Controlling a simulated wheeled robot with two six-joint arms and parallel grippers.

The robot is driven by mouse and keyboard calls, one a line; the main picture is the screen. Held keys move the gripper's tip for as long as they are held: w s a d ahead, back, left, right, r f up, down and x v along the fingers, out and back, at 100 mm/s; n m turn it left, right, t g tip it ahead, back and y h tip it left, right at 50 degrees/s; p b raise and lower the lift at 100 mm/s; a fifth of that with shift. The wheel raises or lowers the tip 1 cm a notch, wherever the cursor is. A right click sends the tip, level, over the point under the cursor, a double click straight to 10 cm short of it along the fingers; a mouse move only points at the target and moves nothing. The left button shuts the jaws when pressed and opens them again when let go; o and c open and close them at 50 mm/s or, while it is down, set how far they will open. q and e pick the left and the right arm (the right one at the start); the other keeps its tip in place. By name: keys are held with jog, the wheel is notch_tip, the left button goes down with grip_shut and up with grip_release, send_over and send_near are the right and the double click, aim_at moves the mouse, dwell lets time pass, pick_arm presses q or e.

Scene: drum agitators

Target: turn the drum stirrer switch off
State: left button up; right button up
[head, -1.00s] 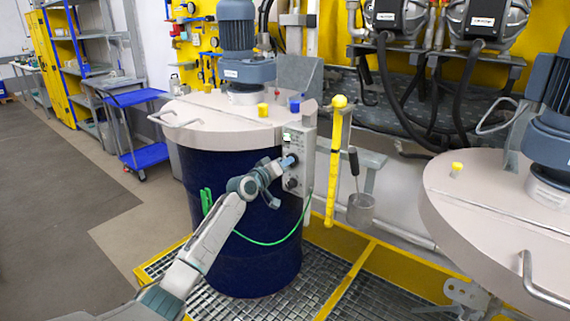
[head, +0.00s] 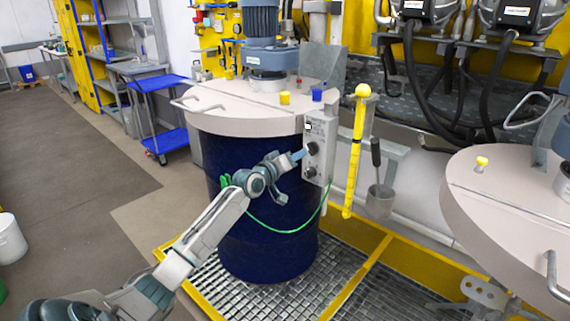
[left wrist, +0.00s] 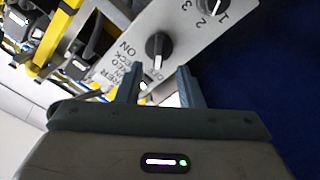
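The drum stirrer switch is a black knob (left wrist: 158,47) on a grey control panel (left wrist: 185,30) in the left wrist view. A pale line marks the knob. "ON" is printed to its left, and other lettering below it is partly hidden. My left gripper (left wrist: 158,88) is open, its two fingers apart, with the knob just beyond the gap between the tips. In the head view my left gripper (head: 300,155) is at the face of the control box (head: 322,150) on the dark blue drum (head: 262,240). Contact cannot be told. My right gripper is out of view.
The stirrer motor (head: 262,22) stands on the drum's pale lid (head: 235,112). A yellow rod (head: 356,150) and a metal cup (head: 380,200) hang right of the box. A green cable (head: 275,230) loops across the drum. A second lidded drum (head: 500,195) stands at the right.

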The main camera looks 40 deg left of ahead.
pick_arm(q)
jog(key=s, duration=0.6)
jog(key=shift+a, duration=0.2)
jog(key=shift+f, duration=0.1)
